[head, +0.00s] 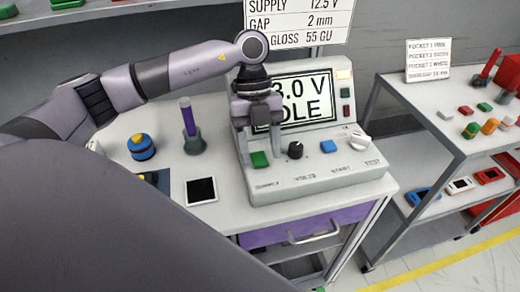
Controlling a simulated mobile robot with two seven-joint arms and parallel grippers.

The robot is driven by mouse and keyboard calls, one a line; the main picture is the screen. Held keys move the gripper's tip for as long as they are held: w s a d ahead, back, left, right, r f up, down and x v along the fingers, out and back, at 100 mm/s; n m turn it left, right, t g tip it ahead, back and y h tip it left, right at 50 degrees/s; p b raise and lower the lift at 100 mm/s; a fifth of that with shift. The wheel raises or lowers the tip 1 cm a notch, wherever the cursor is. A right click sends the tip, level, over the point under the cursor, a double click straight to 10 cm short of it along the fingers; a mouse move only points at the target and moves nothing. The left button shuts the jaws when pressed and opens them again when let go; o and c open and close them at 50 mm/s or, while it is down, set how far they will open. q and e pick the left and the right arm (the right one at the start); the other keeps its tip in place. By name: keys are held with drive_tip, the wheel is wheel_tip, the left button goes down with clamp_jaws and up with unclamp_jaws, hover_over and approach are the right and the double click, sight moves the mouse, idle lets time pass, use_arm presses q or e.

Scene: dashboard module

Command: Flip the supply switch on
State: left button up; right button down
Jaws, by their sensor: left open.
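A light grey console (318,182) stands on the bench with a sloped screen (305,97) reading "3.0 V" and "DLE", its left part hidden by my gripper. On its front panel sit a green switch or button (260,159), a black knob (295,149), a blue button (328,146) and a white knob (359,141). The small labels are too blurred to read surely. My left gripper (259,148) points down over the console's left side, open, its fingers on either side of the green switch. I cannot tell whether they touch the console. My right gripper is not in view.
Left of the console are a purple-topped tool in a holder (190,125), a blue and yellow knob-like part (141,147) and a black-faced panel (201,190). A parts cart (450,130) stands at right. A sign (297,22) stands behind the console.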

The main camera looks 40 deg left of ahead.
sight(257, 152)
use_arm(q)
drive_tip(key=v, duration=0.6)
drive_tip(key=shift+w+a+r+b, duration=0.1)
drive_tip(key=shift+b, duration=0.2)
